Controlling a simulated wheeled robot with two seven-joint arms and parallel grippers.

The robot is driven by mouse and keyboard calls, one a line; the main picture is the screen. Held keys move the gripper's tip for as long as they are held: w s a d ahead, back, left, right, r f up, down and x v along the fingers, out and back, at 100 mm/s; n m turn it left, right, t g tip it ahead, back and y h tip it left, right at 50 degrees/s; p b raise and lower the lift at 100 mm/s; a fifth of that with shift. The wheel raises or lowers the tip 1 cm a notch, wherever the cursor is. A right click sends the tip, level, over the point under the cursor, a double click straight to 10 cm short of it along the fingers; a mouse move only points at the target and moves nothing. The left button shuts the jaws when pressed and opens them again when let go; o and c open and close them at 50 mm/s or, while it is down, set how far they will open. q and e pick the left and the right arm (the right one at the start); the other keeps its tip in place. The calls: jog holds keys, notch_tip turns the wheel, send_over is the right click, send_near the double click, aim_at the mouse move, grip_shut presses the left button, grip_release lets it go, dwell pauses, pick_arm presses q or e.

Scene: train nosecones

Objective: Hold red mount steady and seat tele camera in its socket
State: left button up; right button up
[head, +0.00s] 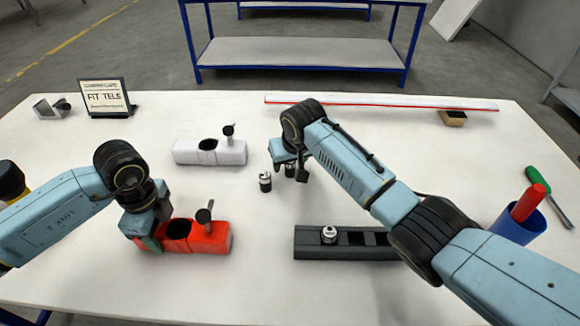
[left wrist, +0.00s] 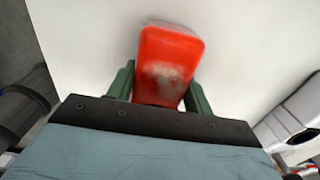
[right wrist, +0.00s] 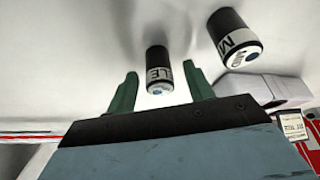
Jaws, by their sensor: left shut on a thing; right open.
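The red mount (head: 212,240) lies on the table at front left, with a dark round socket and a small black knob on a stem. My left gripper (head: 152,242) is shut on its left end; the left wrist view shows the red end (left wrist: 168,62) between both green fingers. My right gripper (head: 292,172) is low over the table, open. In the right wrist view, the tele camera (right wrist: 158,72), a dark cylinder with a white band reading "LE", stands between its fingers, apparently ungripped. A second cylinder (right wrist: 236,38) reading "MID" is beside it, also in the head view (head: 265,182).
A white mount (head: 208,153) is behind the red one. A black tray (head: 308,246) holding a cylinder (head: 328,235) is at front right, partly under my right arm. A "FIT TELE" sign (head: 105,97) stands at back left. A blue cup (head: 518,222) and green screwdriver (head: 548,194) are far right.

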grip_shut()
notch_tip(320, 180, up, 10)
jog(key=shift+r, duration=0.1)
dwell(0.6)
pick_arm(q)
jog(key=o, duration=0.9)
jog(key=shift+o, duration=0.2)
jog(key=shift+r, duration=0.1)
